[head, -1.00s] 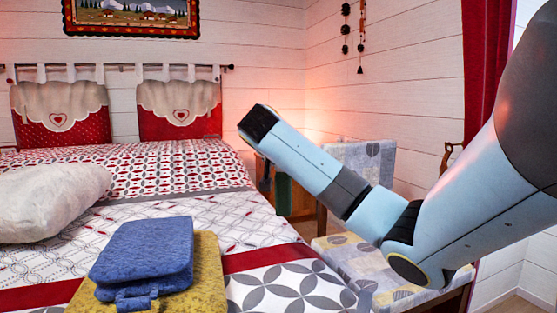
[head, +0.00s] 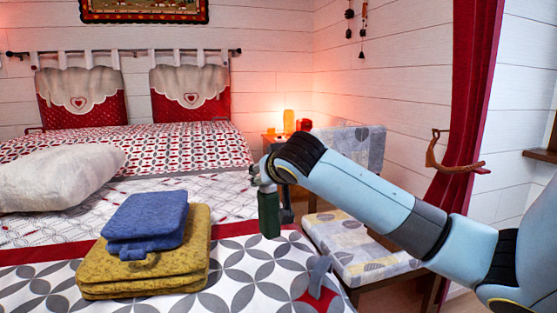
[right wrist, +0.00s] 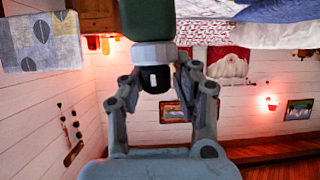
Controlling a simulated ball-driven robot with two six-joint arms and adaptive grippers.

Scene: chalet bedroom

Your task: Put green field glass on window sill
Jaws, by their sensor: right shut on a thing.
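The green field glass (head: 269,215) hangs upright below my right gripper (head: 264,182), over the far right part of the bed. My right gripper is shut on it. In the right wrist view the green field glass (right wrist: 147,18) shows at the top, between the gripper's fingers (right wrist: 160,75), with a pale band and a black part toward the palm. The wooden window sill (head: 538,153) juts in at the right edge of the head view, well to the right of the field glass. My left gripper is not in view.
The bed (head: 230,265) holds folded blue (head: 145,222) and yellow cloths (head: 150,272) and a white pillow (head: 55,180). A chair (head: 355,245) stands right of the bed. A red curtain (head: 472,90) and a wooden hook (head: 455,167) lie before the sill.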

